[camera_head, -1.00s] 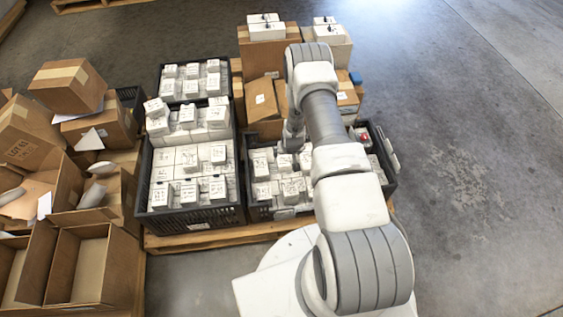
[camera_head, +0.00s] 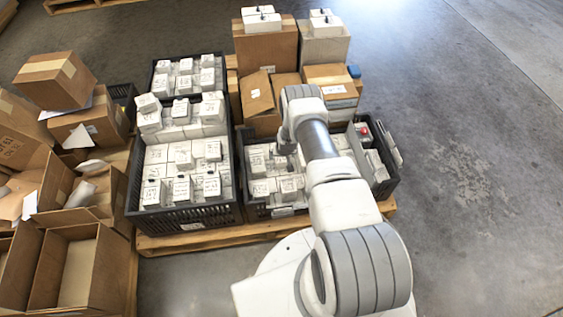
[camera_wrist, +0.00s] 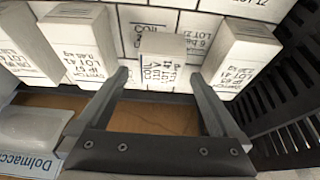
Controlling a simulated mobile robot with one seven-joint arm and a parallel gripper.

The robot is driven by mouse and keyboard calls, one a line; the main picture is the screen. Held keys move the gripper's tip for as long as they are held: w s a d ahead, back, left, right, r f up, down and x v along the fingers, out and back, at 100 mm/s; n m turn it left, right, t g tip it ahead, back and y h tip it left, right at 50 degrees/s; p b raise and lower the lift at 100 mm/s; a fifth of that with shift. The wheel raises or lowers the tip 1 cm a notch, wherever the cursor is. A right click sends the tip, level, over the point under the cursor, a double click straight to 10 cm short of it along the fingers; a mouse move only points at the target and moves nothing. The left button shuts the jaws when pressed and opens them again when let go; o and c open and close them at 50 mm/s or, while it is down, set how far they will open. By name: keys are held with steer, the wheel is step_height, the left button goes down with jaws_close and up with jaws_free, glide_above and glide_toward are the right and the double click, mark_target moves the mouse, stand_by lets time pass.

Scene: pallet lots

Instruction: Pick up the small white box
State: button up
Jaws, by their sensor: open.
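In the wrist view, a small white box (camera_wrist: 162,60) with black printed lot text sits in the upper middle, on or against larger white boxes. My gripper (camera_wrist: 160,78) is open, with one finger on each side of this box's lower part; I cannot tell whether either finger touches it. Nothing is visibly held. In the head view my arm hides the gripper, and its end is over the right black crate (camera_head: 262,207), which holds several white boxes.
A taller white box (camera_wrist: 245,55) stands close right of my fingers, beside a black slatted crate wall (camera_wrist: 285,100). Another white box (camera_wrist: 85,45) is close left, with a labelled pack (camera_wrist: 30,140) below it. A second crate (camera_head: 190,218) and open cartons (camera_head: 75,265) stand left.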

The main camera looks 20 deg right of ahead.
mark_target(282, 158)
steer(key=b+x, duration=0.2)
steer(key=x, duration=0.2)
steer(key=shift+f, duration=0.2)
steer(key=shift+r, duration=0.1)
steer(key=c, duration=1.4)
